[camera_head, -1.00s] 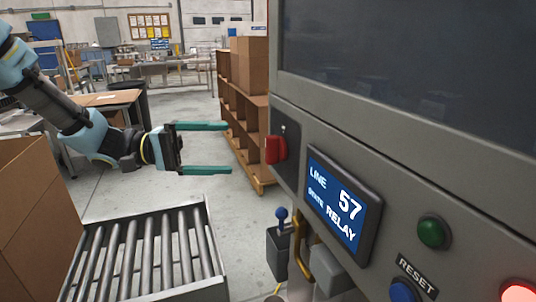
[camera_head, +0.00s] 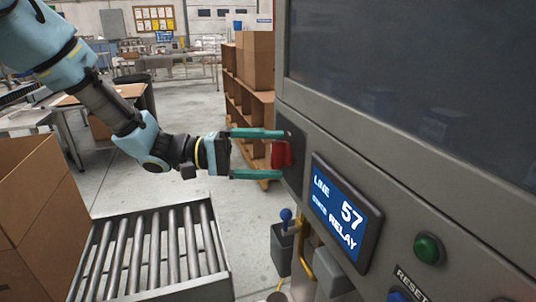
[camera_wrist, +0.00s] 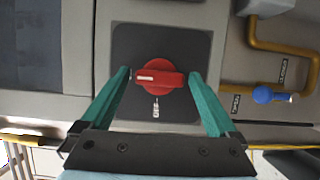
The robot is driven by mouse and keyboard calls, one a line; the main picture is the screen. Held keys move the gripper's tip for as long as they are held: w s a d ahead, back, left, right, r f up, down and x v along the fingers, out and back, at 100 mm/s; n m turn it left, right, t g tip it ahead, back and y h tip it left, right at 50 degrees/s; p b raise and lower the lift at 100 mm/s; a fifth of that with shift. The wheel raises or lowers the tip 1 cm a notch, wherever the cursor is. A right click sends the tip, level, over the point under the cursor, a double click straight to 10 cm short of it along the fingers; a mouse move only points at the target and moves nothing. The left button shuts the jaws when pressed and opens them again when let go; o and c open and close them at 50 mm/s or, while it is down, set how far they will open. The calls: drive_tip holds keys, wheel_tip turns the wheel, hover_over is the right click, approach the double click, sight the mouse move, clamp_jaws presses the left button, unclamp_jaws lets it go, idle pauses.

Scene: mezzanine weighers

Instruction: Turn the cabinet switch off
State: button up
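The cabinet switch is a red rotary knob (camera_head: 281,154) on a dark plate at the left end of the grey cabinet's front. In the wrist view the knob (camera_wrist: 160,77) has its bar lying crosswise, with a white mark on its left end and a small unreadable label below it. My gripper (camera_head: 281,155) is open, with its green fingers reaching to the plate, one above and one below the knob in the head view. In the wrist view the fingers (camera_wrist: 158,85) stand on either side of the knob, with gaps between.
The cabinet (camera_head: 400,190) carries a lit screen (camera_head: 340,212), a green button (camera_head: 428,248) and a reset label. A blue-knobbed lever (camera_head: 286,215) stands below the switch. A roller conveyor (camera_head: 150,255) and a cardboard box (camera_head: 40,215) lie at the lower left.

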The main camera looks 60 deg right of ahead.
drive_tip(key=c, duration=1.2)
drive_tip(key=shift+f+n, duration=0.1)
drive_tip(key=shift+n, duration=0.2)
drive_tip(key=n+g+h, duration=0.1)
drive_tip(key=n, duration=0.2)
drive_tip(key=shift+n+b, duration=0.3)
drive_tip(key=n+h, duration=0.1)
drive_tip(key=n, duration=0.1)
drive_tip(key=n+h+p, duration=0.1)
drive_tip(key=n, duration=0.2)
drive_tip(key=shift+g, duration=0.3)
drive_tip(key=n+h+p, duration=0.1)
drive_tip(key=n+p, duration=0.1)
drive_tip(key=n, duration=0.1)
drive_tip(key=n+t+h+p, duration=0.1)
drive_tip(key=n+h, duration=0.1)
drive_tip(key=n, duration=0.2)
drive_tip(key=shift+s+a+n+t+h+p, duration=0.15)
drive_tip(key=shift+n+t+h+p, duration=0.15)
drive_tip(key=shift+p, duration=0.05)
drive_tip(key=n+t+h+p, duration=0.1)
drive_tip(key=n, duration=0.2)
drive_tip(key=shift+s+p, duration=0.1)
drive_tip(key=shift+p, duration=0.3)
drive_tip(key=shift+f+n+t+h+p, duration=0.2)
drive_tip(key=shift+n+t+h+p, duration=0.35)
drive_tip(key=shift+n, duration=0.95)
